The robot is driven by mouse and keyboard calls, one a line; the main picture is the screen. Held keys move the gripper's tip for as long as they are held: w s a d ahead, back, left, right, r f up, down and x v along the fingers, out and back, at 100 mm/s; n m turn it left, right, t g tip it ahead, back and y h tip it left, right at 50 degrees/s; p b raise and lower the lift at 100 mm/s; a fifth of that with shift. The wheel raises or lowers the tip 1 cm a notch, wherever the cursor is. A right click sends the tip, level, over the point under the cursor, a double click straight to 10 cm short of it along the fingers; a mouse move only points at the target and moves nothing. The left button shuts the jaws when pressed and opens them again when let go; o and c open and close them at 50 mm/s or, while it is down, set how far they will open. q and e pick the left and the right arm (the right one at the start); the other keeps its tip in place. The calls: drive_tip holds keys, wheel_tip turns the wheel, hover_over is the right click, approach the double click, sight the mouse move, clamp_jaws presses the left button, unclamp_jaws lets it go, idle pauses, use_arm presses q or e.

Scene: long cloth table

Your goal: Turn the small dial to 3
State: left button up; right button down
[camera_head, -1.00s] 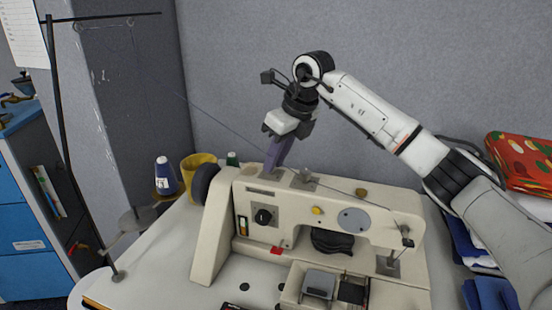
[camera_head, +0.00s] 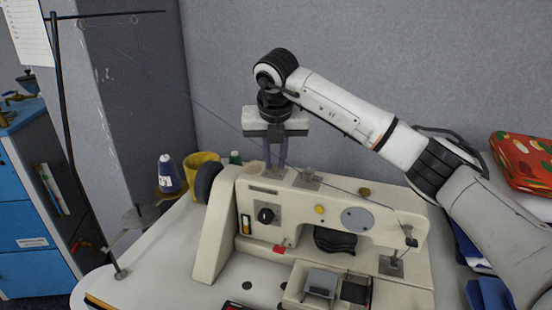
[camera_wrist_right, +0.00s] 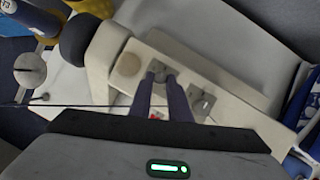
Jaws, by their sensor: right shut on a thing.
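A cream sewing machine (camera_head: 338,190) stands on the table. My right gripper (camera_head: 275,166) points straight down over the left part of its top. Its two purple fingers are shut on the small dial, on the left metal plate (camera_wrist_right: 161,67); the fingertips hide most of the dial. In the right wrist view the fingertips (camera_wrist_right: 161,77) sit either side of that spot. A second metal fitting (camera_head: 307,180) is just to the right, untouched. A black knob (camera_head: 266,215) is on the machine's front. No dial number is readable. My left gripper is out of view.
A thread runs from the stand (camera_head: 60,130) across to the machine, passing close to my right gripper. A yellow cup (camera_head: 200,165) and a blue thread cone (camera_head: 168,178) stand left of the machine. Folded cloths (camera_head: 520,160) lie at the right.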

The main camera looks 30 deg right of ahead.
drive_tip(key=shift+r+m+h, duration=0.1)
drive_tip(key=shift+m+h, duration=0.2)
drive_tip(key=shift+m, duration=0.3)
drive_tip(key=c, duration=1.7)
unclamp_jaws()
drive_tip(key=shift+o, duration=0.2)
drive_tip(key=b+v, duration=0.1)
drive_tip(key=v, duration=0.9)
drive_tip(key=shift+r+b, duration=0.2)
drive_tip(key=shift+b, duration=0.1)
